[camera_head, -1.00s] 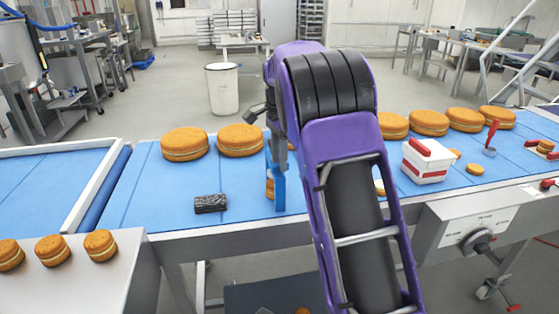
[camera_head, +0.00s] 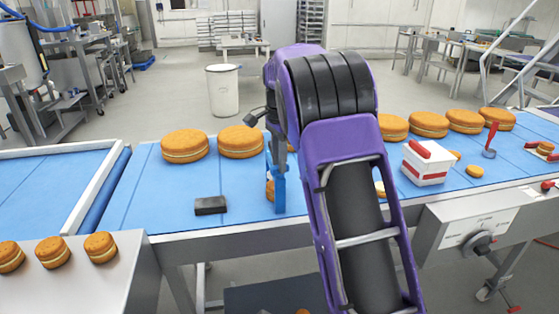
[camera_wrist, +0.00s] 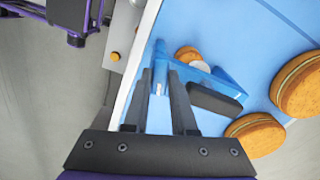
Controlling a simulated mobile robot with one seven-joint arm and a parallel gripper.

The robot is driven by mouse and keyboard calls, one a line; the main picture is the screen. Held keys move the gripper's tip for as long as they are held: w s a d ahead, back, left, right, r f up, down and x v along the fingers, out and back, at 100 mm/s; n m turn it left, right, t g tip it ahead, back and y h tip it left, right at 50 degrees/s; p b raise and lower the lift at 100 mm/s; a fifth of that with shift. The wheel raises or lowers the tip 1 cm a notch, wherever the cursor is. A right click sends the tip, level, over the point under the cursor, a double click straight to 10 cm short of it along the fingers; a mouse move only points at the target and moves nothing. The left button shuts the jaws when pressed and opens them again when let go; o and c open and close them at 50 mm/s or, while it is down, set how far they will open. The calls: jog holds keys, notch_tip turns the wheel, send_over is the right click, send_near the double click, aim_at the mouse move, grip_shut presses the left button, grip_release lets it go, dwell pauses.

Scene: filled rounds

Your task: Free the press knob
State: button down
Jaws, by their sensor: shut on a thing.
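A blue upright piece (camera_head: 280,190) stands near the front edge of the blue belt. My gripper (camera_wrist: 160,90) is shut on this piece from above; in the head view my purple arm comes down over it. In the wrist view a wide blue part (camera_wrist: 222,82) slants off to the right of the fingers. A small round cake (camera_wrist: 187,53) and a white round thing lie behind it. A dark block (camera_head: 210,205) lies left of the blue piece; it also shows in the wrist view (camera_wrist: 213,98). I cannot tell which part is the press knob.
Large filled rounds (camera_head: 185,146) line the belt's back. Right of my arm are a white box with red bands (camera_head: 426,163), a red-handled tool (camera_head: 491,140) and small rounds. A dial (camera_head: 478,243) sits on the front panel. Belt left of the dark block is clear.

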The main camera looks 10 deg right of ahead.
jog(key=n, duration=0.2)
jog(key=shift+r+n+p, duration=0.1)
jog(key=shift+n+p, duration=0.2)
jog(key=shift+p, duration=0.1)
jog(key=n, duration=0.4)
jog(key=shift+n, duration=0.3)
jog(key=n, duration=0.3)
jog(key=shift+n, duration=2.1)
jog(key=c, duration=1)
grip_release()
